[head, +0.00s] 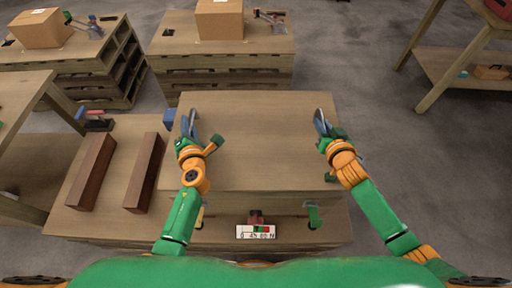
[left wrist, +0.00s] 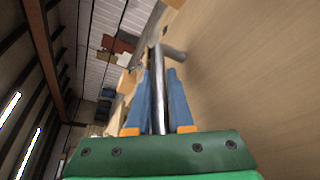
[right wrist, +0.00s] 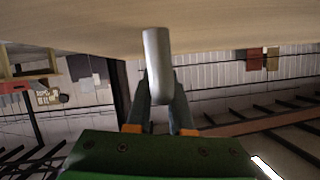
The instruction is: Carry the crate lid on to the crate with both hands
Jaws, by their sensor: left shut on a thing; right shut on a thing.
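The crate lid (head: 262,140) is a wide, pale wooden panel, roughly level in front of me in the head view. It has a metal handle at each side. My left gripper (head: 188,132) is shut on the left handle, whose bar (left wrist: 157,95) runs between the blue fingers in the left wrist view. My right gripper (head: 325,128) is shut on the right handle; its rounded bar (right wrist: 157,65) shows between the fingers in the right wrist view. The crate (head: 272,205) shows only as a wooden front strip below the lid's near edge. I cannot tell whether they touch.
Two brown beams (head: 95,172) (head: 144,172) lie on the wooden platform left of the lid. A scale marked in N (head: 256,231) and a green clamp-like part (head: 313,215) are at the near edge. Pallet stacks with cardboard boxes (head: 220,19) stand behind. Floor at right is clear.

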